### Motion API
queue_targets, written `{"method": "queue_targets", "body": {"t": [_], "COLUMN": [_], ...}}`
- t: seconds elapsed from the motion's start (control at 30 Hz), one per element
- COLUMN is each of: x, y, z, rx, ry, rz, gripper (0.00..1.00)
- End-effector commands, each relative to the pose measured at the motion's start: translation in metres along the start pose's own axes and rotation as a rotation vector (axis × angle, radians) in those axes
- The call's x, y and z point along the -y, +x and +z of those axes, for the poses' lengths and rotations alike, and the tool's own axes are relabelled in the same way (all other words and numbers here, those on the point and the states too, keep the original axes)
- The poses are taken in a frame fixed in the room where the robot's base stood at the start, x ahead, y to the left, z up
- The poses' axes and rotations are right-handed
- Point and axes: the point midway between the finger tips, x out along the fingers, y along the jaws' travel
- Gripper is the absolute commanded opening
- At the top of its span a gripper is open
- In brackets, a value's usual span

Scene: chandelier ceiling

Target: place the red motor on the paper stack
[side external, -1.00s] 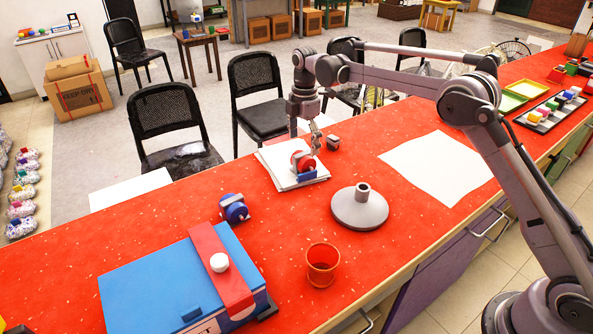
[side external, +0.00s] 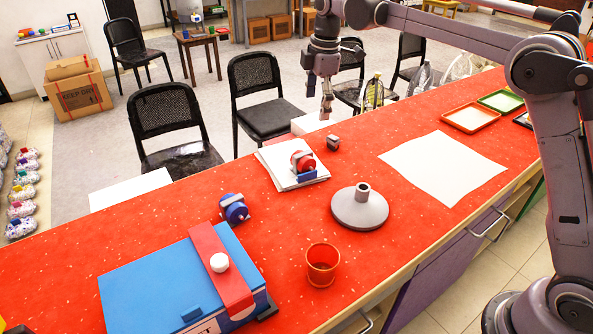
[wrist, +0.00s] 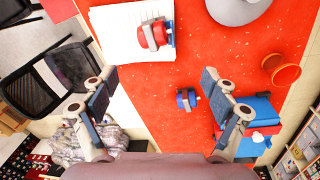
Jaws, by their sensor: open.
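The red motor (side external: 302,160), with a blue base and a pale end, rests on the white paper stack (side external: 276,180). In the wrist view the motor (wrist: 154,34) lies on the stack (wrist: 109,24) near the top. My gripper (side external: 326,113) is above and behind the stack to its right, apart from the motor.
A blue box (side external: 175,285) fills the front left. A white sheet (side external: 443,165) lies flat to the right.

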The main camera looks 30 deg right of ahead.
Motion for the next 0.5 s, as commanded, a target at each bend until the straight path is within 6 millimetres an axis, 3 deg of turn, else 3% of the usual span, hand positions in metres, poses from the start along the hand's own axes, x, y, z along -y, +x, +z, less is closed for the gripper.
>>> {"method": "queue_targets", "body": {"t": [0.2,0.5], "x": [0.044,0.117], "y": [-0.031,-0.046], "z": [0.020,0.051], "rx": [-0.041,-0.129], "ry": [0.237,0.563], "rz": [0.086,0.188], "gripper": [0.86,0.86]}}
